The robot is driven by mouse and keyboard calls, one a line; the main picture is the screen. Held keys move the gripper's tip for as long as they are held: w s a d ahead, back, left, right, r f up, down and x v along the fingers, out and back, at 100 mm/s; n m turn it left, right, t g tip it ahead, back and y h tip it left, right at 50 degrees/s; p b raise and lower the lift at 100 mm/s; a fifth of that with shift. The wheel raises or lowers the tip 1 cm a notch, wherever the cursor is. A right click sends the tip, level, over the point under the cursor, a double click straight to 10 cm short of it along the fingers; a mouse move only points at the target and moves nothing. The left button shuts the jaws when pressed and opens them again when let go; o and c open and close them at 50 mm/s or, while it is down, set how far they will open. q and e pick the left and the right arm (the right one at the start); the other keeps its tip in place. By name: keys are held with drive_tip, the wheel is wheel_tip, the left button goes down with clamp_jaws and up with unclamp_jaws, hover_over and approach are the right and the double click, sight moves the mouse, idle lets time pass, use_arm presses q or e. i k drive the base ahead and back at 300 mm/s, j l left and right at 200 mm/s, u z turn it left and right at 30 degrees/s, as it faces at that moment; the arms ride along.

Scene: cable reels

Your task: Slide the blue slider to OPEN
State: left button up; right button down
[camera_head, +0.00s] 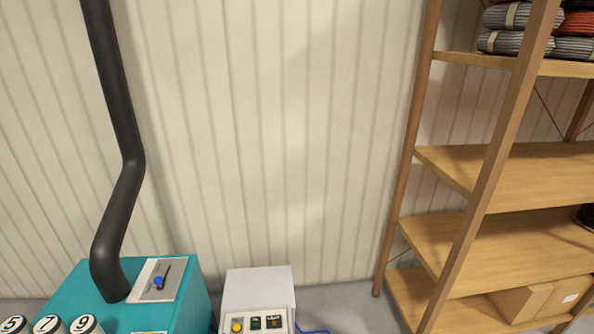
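The blue slider (158,281) is a small round blue knob on a light plate (149,291) with a dark slot. The plate is on top of the teal box (88,283) at the lower left. The slot runs from the knob up and to the right. Any OPEN marking is too small to read. Neither of my grippers is in view.
A thick black pipe (118,200) rises from the teal box just left of the plate. Numbered round caps (48,325) line its front. A white control box (258,290) stands to the right. A wooden shelf (505,165) fills the right side.

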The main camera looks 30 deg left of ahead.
sight(158, 281)
drive_tip(key=u, duration=2)
